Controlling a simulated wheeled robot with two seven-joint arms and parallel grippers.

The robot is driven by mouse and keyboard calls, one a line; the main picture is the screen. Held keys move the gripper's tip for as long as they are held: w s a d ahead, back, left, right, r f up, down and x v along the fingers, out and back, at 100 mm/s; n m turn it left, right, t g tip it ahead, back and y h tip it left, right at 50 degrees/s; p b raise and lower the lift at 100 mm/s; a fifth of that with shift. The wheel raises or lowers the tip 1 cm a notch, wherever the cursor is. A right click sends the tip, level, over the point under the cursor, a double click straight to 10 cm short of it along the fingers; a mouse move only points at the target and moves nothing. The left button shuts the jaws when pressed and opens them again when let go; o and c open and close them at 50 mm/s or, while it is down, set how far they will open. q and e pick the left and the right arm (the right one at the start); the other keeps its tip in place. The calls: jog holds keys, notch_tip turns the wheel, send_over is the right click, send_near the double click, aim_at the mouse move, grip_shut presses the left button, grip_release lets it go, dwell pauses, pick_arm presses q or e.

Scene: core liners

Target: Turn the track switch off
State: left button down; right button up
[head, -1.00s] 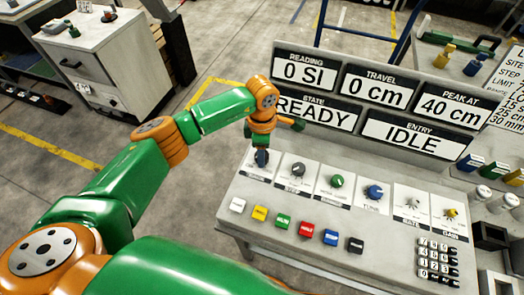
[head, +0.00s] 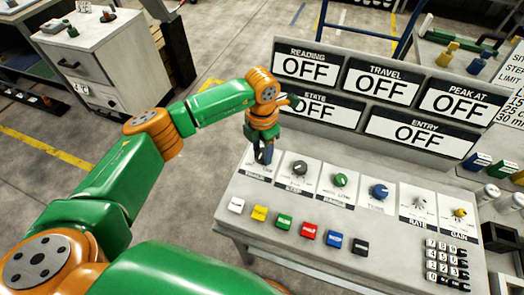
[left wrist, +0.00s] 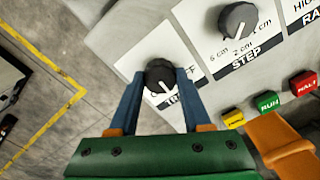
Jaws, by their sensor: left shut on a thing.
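The track switch (left wrist: 160,76) is a dark round knob with a white pointer line, on a white plate at the left end of the console. In the left wrist view my left gripper (left wrist: 153,82) has its two blue fingers on either side of the knob, shut on it. In the head view my left gripper (head: 264,155) reaches down onto the same knob, which it mostly hides. The display panels, such as the reading panel (head: 306,69), all show OFF. My right gripper is not in view.
The step knob (left wrist: 238,20) sits right of the switch. A row of coloured buttons, including a yellow one (head: 259,213), lies in front. A keypad (head: 446,262) is at the right end. A white cabinet (head: 103,70) stands at the back left.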

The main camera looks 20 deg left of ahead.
aim_at(262, 152)
pick_arm(q)
jog(key=n+b, duration=0.1)
jog(key=n, duration=0.3)
jog(key=shift+n, duration=0.3)
jog(key=n, duration=0.4)
jog(key=shift+n+b, duration=0.3)
jog(key=shift+n, duration=0.1)
jog(key=shift+c, duration=1.8)
grip_release()
notch_tip(262, 152, up, 7)
jog(key=shift+f+b, duration=0.2)
jog(key=shift+b, duration=0.7)
jog(key=shift+r, duration=0.3)
